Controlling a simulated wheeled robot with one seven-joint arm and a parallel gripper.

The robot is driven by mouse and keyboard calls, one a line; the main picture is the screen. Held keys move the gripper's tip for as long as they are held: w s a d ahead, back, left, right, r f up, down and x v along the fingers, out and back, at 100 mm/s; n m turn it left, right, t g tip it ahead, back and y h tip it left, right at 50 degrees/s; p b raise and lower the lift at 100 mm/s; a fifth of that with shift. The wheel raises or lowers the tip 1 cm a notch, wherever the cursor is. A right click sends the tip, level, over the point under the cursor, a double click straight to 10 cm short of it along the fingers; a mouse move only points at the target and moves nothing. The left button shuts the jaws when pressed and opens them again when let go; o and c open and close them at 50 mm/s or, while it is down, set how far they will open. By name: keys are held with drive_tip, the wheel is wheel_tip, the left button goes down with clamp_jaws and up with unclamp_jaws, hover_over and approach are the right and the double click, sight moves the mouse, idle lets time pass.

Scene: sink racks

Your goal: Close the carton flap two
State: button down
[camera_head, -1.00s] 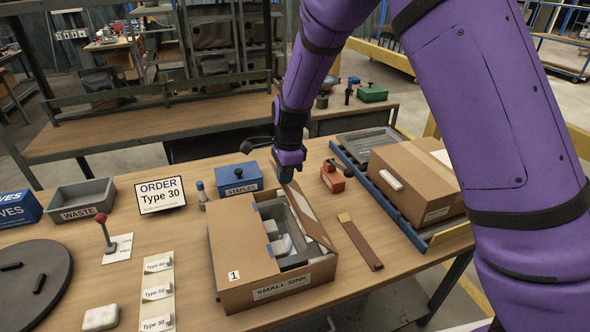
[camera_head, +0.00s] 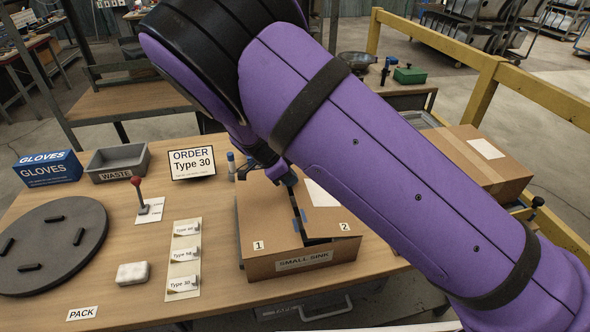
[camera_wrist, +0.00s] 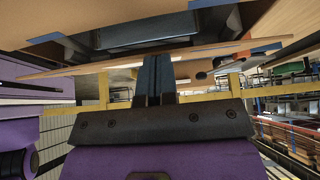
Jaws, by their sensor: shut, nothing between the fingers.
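The carton (camera_head: 262,267), labelled SMALL SINK, stands on the table. Its left flap, marked 1 (camera_head: 262,225), lies flat. Flap two (camera_head: 335,225), marked 2, lies over the right half of the opening, slightly raised, with a dark gap along its left and front edges. My gripper (camera_head: 290,180) is at the far end of the carton, by the inner edge of flap two, partly hidden by my arm. In the wrist view my gripper's fingers (camera_wrist: 153,75) are together and empty, close to the brown flap edge; I cannot tell whether they touch.
A second closed carton (camera_head: 480,165) is at the right, partly behind my arm. At the left are a waste bin (camera_head: 118,160), a glove box (camera_head: 48,170), a red-knobbed lever (camera_head: 138,190), a turntable (camera_head: 50,245) and type cards (camera_head: 185,256). The order sign (camera_head: 192,163) stands behind.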

drive_tip(key=shift+a+f, duration=0.3)
drive_tip(key=shift+f, duration=0.6)
drive_tip(key=shift+r, duration=0.15)
